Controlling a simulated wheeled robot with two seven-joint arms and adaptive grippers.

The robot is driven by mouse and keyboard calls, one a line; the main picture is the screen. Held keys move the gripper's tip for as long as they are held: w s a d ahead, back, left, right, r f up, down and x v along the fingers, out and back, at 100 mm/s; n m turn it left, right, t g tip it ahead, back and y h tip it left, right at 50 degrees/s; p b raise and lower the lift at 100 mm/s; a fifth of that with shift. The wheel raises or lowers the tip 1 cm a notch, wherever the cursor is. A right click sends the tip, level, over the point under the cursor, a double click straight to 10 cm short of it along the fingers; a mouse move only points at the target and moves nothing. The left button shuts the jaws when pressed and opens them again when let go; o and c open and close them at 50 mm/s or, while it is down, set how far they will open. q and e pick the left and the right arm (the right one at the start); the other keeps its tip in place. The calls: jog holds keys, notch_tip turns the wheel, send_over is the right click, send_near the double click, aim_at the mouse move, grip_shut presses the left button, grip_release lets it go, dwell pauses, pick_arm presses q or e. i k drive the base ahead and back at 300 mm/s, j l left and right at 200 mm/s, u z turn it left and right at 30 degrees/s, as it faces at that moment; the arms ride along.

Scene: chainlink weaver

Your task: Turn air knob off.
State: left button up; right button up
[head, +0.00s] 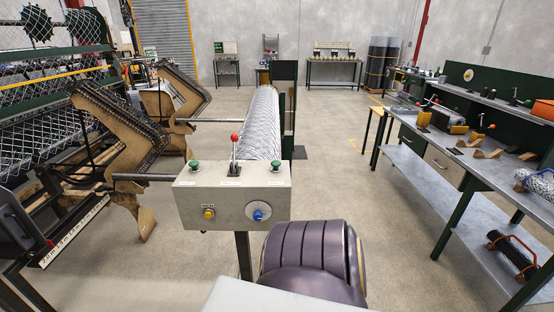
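A pale grey control box (232,190) stands on a dark post in the middle of the head view. On its front face, at the right, is a blue round knob (258,214) on a pale plate; it looks like the air knob. I cannot read its label or tell its setting. A yellow button (208,213) sits at the left of the same face. On top are a red-tipped lever (234,150) and two green buttons (194,166), one on each side of the lever. Neither of my grippers is in view, and nothing touches the knob.
A roll of wire mesh (260,125) lies behind the box. The weaving machine (60,110) fills the left side, with brown curved brackets beside the box. A workbench (455,160) with tools runs along the right. Clear floor (370,220) lies between box and bench.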

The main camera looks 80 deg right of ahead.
aim_at(258, 215)
jog(key=z, duration=2.25)
